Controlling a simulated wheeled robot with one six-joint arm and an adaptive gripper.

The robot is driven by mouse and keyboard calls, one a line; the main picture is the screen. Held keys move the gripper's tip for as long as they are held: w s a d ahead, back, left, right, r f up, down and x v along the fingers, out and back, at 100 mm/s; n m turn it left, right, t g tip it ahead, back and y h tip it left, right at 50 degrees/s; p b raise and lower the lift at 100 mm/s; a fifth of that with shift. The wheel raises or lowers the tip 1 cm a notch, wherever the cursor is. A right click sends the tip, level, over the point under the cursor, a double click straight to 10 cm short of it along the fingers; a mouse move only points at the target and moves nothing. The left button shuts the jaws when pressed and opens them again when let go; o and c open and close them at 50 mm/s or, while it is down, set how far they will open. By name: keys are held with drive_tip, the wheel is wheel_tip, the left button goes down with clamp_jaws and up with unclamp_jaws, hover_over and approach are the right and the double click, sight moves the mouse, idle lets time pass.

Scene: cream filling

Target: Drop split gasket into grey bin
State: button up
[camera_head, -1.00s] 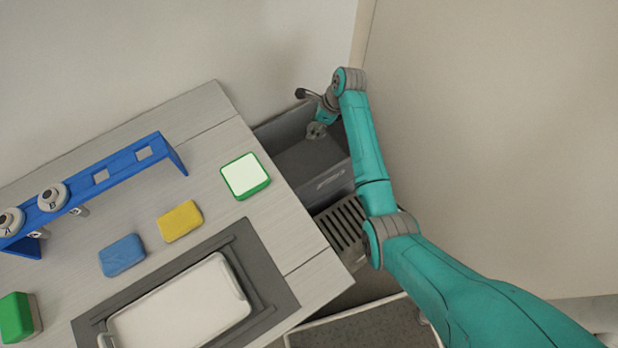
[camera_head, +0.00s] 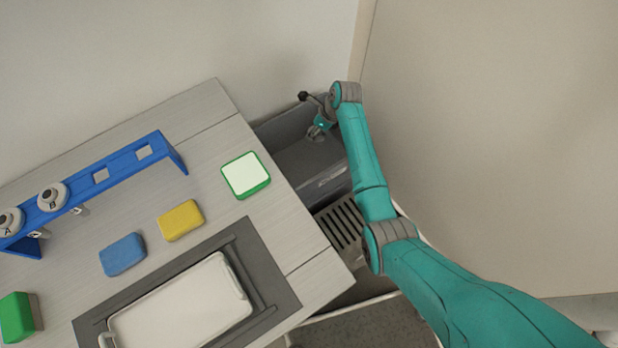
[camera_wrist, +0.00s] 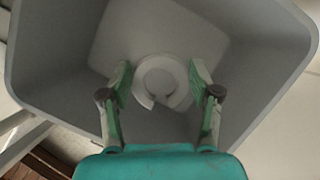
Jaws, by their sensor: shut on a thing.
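The split gasket (camera_wrist: 161,79) is a pale ring with a gap in its near side, seen in the wrist view. My gripper (camera_wrist: 160,85) is shut on it, with one green finger on each side of the ring. Behind the ring I see the inside of the grey bin (camera_wrist: 255,75), so the gasket is over the bin's opening. In the head view the grey bin (camera_head: 292,128) stands beside the table's right edge, and my gripper (camera_head: 316,134) points down into it. The gasket is too small to make out clearly there.
A table holds a blue rack (camera_head: 118,172) with nozzles, a green-rimmed white pad (camera_head: 246,175), yellow (camera_head: 181,220), blue (camera_head: 122,254) and green (camera_head: 16,317) blocks, and a white tray (camera_head: 185,305). A slotted grey container (camera_head: 341,226) stands nearer than the bin.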

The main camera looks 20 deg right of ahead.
drive_tip(key=shift+f, duration=0.25)
drive_tip(key=o, duration=1)
drive_tip(key=shift+o, duration=0.2)
drive_tip(key=v, duration=1.2)
